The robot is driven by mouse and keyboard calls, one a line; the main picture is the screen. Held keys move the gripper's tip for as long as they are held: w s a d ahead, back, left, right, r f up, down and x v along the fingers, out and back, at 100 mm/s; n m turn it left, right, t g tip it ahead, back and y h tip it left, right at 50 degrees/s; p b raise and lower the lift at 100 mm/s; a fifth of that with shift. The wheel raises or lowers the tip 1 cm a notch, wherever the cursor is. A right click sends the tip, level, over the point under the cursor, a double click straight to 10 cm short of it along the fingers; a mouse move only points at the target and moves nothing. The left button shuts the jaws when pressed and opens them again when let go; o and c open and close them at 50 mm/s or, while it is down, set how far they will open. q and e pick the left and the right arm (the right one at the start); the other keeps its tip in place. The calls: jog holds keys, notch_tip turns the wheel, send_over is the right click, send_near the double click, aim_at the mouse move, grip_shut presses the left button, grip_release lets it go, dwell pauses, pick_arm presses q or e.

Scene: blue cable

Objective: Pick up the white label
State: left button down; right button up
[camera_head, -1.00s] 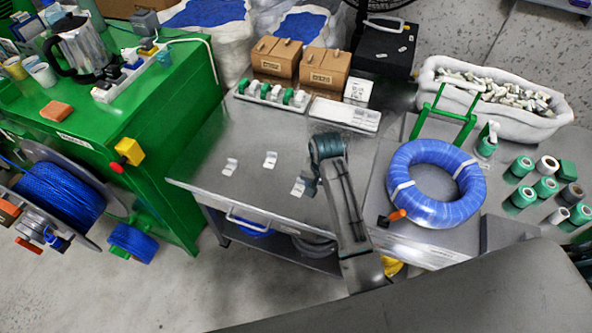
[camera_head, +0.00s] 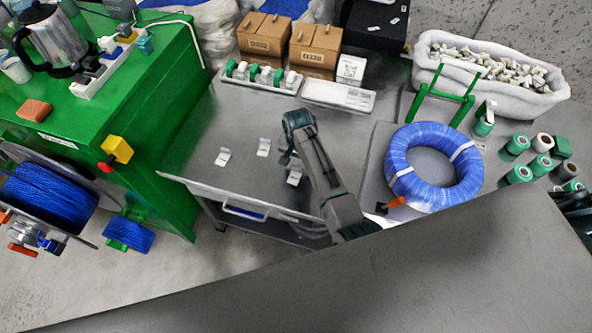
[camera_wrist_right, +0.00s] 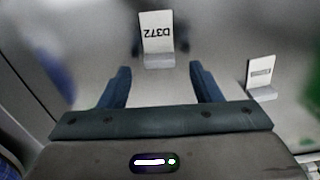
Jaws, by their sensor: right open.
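Several small white labels stand on the grey workbench (camera_head: 225,130). One white label (camera_head: 223,156) is at the left, another (camera_head: 263,147) is in the middle, and a third (camera_head: 294,177) is beside my right gripper (camera_head: 288,157). In the right wrist view, a white label marked D372 (camera_wrist_right: 156,32) rises from a small grey foot, in line with the gap between the fingers of my right gripper (camera_wrist_right: 160,70). The fingers are apart and empty. A second label (camera_wrist_right: 260,75) stands to the right, outside the fingers. My left gripper is out of view.
A blue cable coil (camera_head: 432,168) lies right of my arm. A rack of green and white rolls (camera_head: 262,76), a white tray (camera_head: 338,96) and cardboard boxes (camera_head: 264,34) stand at the back. A green cabinet (camera_head: 165,120) is on the left.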

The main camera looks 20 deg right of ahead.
jog(key=shift+f, duration=1.2)
jog(key=shift+s, duration=0.1)
jog(key=c, duration=0.9)
jog(key=shift+c, duration=0.7)
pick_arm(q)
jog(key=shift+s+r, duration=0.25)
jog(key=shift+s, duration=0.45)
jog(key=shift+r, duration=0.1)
pick_arm(e)
jog(key=shift+r, duration=0.15)
